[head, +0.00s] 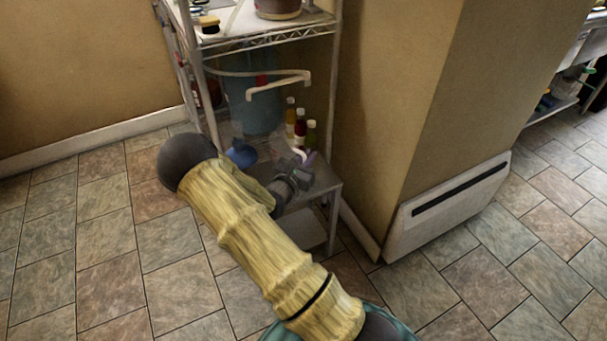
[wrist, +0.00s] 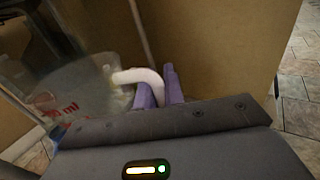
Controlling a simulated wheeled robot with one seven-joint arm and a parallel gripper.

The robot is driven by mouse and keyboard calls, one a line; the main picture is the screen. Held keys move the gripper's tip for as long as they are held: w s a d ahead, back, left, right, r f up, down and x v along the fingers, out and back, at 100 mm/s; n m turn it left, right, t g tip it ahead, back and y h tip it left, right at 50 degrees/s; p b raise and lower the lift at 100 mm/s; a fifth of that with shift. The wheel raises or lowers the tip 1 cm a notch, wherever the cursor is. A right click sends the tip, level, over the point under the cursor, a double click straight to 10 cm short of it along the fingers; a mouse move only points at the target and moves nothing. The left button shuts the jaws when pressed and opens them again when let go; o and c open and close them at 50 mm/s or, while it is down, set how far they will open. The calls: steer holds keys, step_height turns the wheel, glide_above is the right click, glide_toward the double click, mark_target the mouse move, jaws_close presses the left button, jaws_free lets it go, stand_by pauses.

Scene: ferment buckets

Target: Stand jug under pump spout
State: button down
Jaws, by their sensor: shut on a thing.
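My gripper (head: 306,160) is shut on the white handle of a clear jug (head: 281,150), at the low front shelf of the rack. In the wrist view, the purple fingers (wrist: 158,88) close on the handle, and red millilitre marks show on the clear jug (wrist: 75,92) to the left. The cream pump spout (head: 280,82) reaches out above, its tip ending above and left of the jug in the head view. A large blue translucent vessel (head: 252,108) stands behind it. My arm and wrist partly hide the jug, and I cannot tell whether its base touches the shelf.
Several sauce bottles (head: 300,125) stand close behind the jug. A blue funnel-like object (head: 241,153) lies to its left. The grey low shelf (head: 322,181) has a bare right edge. A rack post and the tan wall (head: 385,100) bound the right side. The tiled floor in front is clear.

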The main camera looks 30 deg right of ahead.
steer(key=shift+f, duration=0.65)
steer(key=shift+f, duration=0.1)
steer(key=shift+f+b, duration=0.8)
steer(key=shift+f, duration=1)
steer(key=shift+f, duration=0.1)
steer(key=c, duration=1.5)
jaws_free()
steer(key=shift+a, duration=0.1)
steer(key=p+v, duration=0.2)
steer(key=v, duration=0.9)
steer(key=shift+s+a+p, duration=0.25)
steer(key=shift+a+p, duration=0.05)
steer(key=shift+p, duration=0.05)
